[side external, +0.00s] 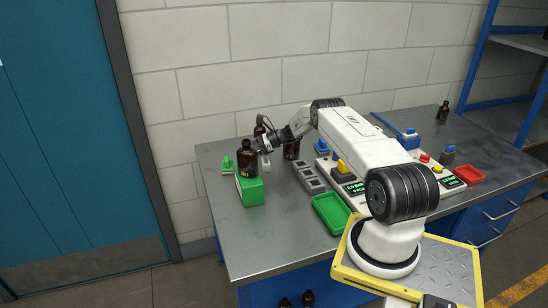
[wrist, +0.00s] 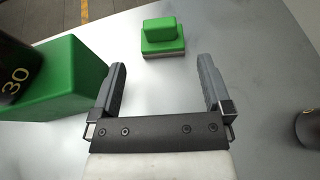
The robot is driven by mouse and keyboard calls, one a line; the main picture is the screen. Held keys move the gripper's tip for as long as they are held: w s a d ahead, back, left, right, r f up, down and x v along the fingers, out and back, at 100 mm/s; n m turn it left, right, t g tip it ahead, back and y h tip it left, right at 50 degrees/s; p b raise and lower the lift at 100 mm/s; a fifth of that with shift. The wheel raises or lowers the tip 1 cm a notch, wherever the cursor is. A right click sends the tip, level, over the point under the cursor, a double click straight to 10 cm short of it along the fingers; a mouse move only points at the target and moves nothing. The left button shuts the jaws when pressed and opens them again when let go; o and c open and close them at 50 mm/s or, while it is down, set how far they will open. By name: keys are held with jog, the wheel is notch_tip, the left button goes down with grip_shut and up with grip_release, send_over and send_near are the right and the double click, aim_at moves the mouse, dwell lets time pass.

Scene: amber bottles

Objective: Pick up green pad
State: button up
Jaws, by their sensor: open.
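The green pad (wrist: 163,42) lies on the metal table in the wrist view, a green block with a smaller raised green grip on top and a thin pale layer beneath. It also shows in the side view (side external: 228,166) at the table's left end. My gripper (wrist: 162,80) is open and empty, its two grey fingers apart, with the pad beyond the fingertips and roughly centred between them.
A green box (wrist: 62,85) with an amber bottle (side external: 247,158) on it stands close to my left finger. Another dark bottle (wrist: 308,128) is at the wrist view's right edge. A green tray (side external: 331,213) and grey holder (side external: 309,177) sit farther right. Bare table (wrist: 215,32) surrounds the pad.

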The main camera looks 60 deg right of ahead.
aim_at(228, 158)
jog(key=shift+x, duration=1.35)
jog(key=shift+w, duration=0.1)
jog(key=shift+x, duration=2.45)
jog(key=c, duration=1.3)
jog(key=shift+r, duration=0.2)
notch_tip(228, 158, up, 10)
jog(key=shift+f, duration=0.2)
